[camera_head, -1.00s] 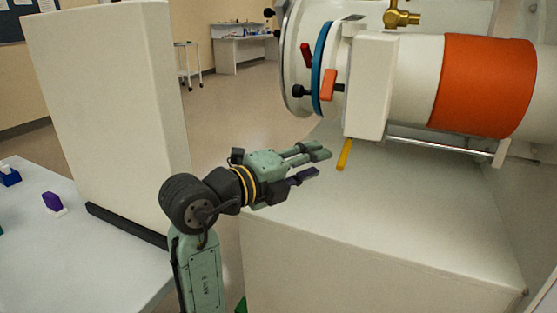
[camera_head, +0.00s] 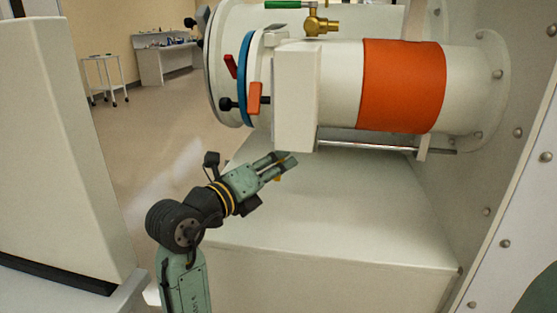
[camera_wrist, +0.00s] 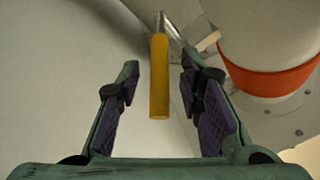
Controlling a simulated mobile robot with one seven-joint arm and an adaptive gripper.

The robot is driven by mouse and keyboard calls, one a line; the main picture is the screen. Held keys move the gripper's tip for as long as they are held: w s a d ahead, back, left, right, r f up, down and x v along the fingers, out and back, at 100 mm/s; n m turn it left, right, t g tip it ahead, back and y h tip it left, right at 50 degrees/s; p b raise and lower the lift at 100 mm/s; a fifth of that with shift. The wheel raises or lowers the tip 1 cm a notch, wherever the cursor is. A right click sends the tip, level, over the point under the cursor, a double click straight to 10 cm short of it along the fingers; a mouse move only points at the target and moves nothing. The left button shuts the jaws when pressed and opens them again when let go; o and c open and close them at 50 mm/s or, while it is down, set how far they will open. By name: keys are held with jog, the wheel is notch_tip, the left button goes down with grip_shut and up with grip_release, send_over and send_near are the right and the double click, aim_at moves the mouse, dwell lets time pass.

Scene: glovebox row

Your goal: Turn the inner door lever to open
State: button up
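A yellow lever (camera_wrist: 159,75) on a metal rod hangs straight ahead in the wrist view. It lies between the lines of my two fingers, with its lower end reaching between the finger pads. In the head view, only a bit of the yellow lever (camera_head: 278,179) shows behind my fingers, below the white box on the chamber. My gripper (camera_head: 284,164) is open there, with its fingers at the lever. In the wrist view my gripper (camera_wrist: 160,88) has its purple-padded fingers spread, with a gap on both sides of the lever. I cannot tell whether anything touches.
The white transfer chamber (camera_head: 340,85) has an orange band (camera_head: 402,85). On its left end are a blue ring (camera_head: 245,80), a red lever (camera_head: 230,66) and an orange handle (camera_head: 254,98). A brass valve (camera_head: 320,25) sits above. A white block (camera_head: 330,215) stands below.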

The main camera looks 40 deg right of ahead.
jog(key=shift+w+d, duration=0.1)
jog(key=shift+d, duration=0.4)
grip_shut()
dwell(0.6)
